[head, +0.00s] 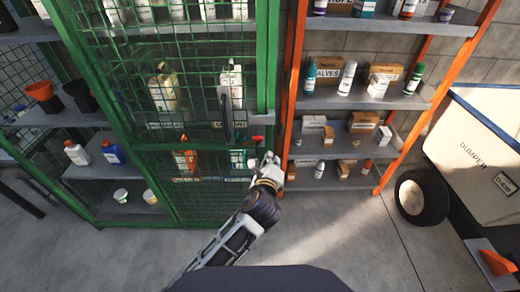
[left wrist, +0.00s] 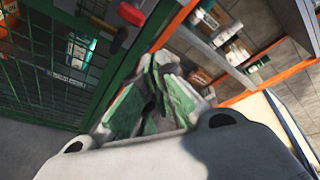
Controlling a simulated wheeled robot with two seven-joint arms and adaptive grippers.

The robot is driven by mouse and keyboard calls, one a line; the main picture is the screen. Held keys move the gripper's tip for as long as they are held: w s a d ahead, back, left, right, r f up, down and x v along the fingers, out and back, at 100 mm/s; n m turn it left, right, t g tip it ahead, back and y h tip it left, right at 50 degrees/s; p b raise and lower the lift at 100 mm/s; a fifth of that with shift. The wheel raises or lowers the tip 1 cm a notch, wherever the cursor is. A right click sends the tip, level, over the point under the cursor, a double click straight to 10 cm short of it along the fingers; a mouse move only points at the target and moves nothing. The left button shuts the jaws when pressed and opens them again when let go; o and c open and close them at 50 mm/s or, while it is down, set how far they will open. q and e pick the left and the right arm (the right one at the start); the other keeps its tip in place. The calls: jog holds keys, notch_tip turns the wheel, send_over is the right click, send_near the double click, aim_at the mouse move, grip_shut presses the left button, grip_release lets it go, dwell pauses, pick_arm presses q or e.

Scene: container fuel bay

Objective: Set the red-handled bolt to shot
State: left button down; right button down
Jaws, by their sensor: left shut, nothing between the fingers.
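The red-handled bolt (head: 258,138) is on the right edge of the green mesh cage door, below the long grey pull handle (head: 225,112). In the left wrist view its red handle (left wrist: 119,40) shows at the upper left, close to a grey block (left wrist: 131,14) on the green frame. My left gripper (head: 268,158) is shut and empty, just below and right of the red handle. In the left wrist view its fingers (left wrist: 162,68) appear apart from the handle, to its lower right. I cannot tell the bolt's position. My right gripper is out of view.
The green cage (head: 270,60) holds bottles and cans on shelves. An orange-post shelf rack (head: 291,90) with boxes and bottles stands close on the right. A dumper (head: 485,150) with a black wheel is at far right. The floor in front is clear.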

aim_at(257, 134)
pick_arm(q)
jog(key=shift+s+a+f+m+g+y, duration=0.15)
jog(key=shift+a+m+y, duration=0.4)
jog(key=shift+m, duration=0.85)
jog(key=shift+w+a+f+m+g+y, duration=0.15)
jog(key=shift+a+m+y, duration=0.15)
jog(key=shift+a+m, duration=0.8)
jog(key=shift+s+a+f+m+y, duration=0.15)
jog(key=shift+a+m+y, duration=0.25)
jog(key=shift+m, duration=1.3)
jog(key=shift+d, duration=0.1)
jog(key=shift+w, duration=0.25)
jog(key=x, duration=0.9)
jog(key=shift+w+f, duration=0.2)
jog(key=shift+w, duration=0.1)
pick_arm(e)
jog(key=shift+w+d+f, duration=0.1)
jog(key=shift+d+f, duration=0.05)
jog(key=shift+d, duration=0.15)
pick_arm(q)
jog(key=shift+r, duration=0.1)
